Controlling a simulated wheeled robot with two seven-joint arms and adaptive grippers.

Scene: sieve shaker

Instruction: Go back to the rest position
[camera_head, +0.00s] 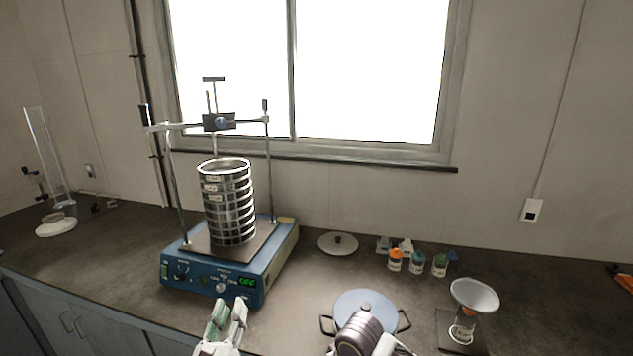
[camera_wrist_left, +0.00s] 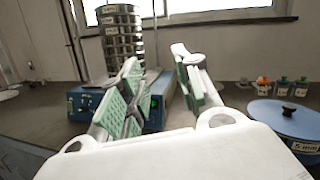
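The sieve shaker (camera_head: 218,275) stands on the counter at left centre, its display reading OFF. A stack of metal sieves (camera_head: 230,205) sits upright on its plate, below the clamp bar (camera_head: 220,122) on the rods. My left gripper (camera_head: 230,310) is in front of the shaker's front right corner, apart from the stack. In the left wrist view its green-padded fingers (camera_wrist_left: 160,90) are spread, with nothing between them.
A blue-lidded pot (camera_head: 364,302) with side handles stands behind the ribbed object. A round lid (camera_head: 338,243) and several small bottles (camera_head: 418,263) lie farther back. A tall clear tube (camera_head: 46,155) stands far left.

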